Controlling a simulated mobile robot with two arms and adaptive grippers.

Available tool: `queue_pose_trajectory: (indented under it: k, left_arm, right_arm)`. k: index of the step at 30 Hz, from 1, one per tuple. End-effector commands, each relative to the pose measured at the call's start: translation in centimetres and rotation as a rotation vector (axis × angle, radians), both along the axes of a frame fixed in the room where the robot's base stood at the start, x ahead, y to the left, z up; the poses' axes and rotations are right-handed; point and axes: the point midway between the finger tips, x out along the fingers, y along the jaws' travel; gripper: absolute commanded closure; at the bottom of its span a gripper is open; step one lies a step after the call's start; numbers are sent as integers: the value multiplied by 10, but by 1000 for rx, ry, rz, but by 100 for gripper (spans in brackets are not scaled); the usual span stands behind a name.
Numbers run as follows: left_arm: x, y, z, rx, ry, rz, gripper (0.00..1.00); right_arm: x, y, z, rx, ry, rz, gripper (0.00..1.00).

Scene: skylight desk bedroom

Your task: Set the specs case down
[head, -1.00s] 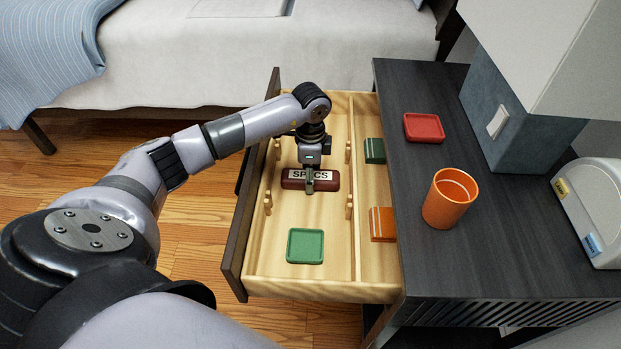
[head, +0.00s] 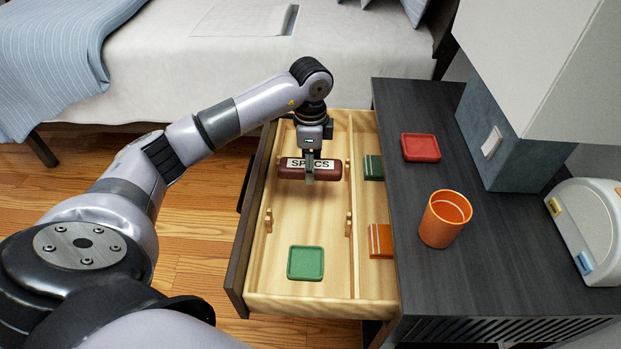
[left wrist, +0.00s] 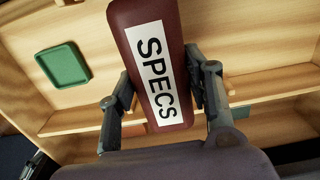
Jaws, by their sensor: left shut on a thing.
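The specs case is a dark red, rounded bar with a white SPECS label. My left gripper (head: 309,172) is shut on the specs case (head: 291,173) near its middle, over the far part of the open drawer (head: 330,288). In the left wrist view the specs case (left wrist: 150,60) lies between both fingers of the gripper (left wrist: 166,100). The case looks held above the drawer floor, between the wooden pegs, though the exact gap is hard to tell. My right gripper is not in view.
A green tray (head: 305,263) lies in the drawer's near part. A narrow right compartment holds a green item (head: 373,167) and an orange item (head: 380,241). On the dark desktop (head: 400,110) are a red tray (head: 420,148) and an orange cup (head: 445,218). The drawer's middle floor is clear.

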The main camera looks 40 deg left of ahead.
Motion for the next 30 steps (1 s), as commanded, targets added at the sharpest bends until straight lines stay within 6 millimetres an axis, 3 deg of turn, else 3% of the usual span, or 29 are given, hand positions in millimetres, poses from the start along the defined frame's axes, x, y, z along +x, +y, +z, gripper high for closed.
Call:
queue_pose_trajectory:
  k: [1,6,12,23,30]
  left_arm:
    - [1,0,20,-1,-6,-1,83]
    - [1,0,61,-1,-4,0,83]
    - [0,0,88,-1,-2,0,83]
    - [0,-2,97,-1,0,-50,83]
    - [-2,-14,98,-1,-5,-431,83]
  right_arm:
    - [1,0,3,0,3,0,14]
    - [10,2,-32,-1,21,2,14]
    - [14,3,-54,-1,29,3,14]
    - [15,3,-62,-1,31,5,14]
    - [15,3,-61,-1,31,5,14]
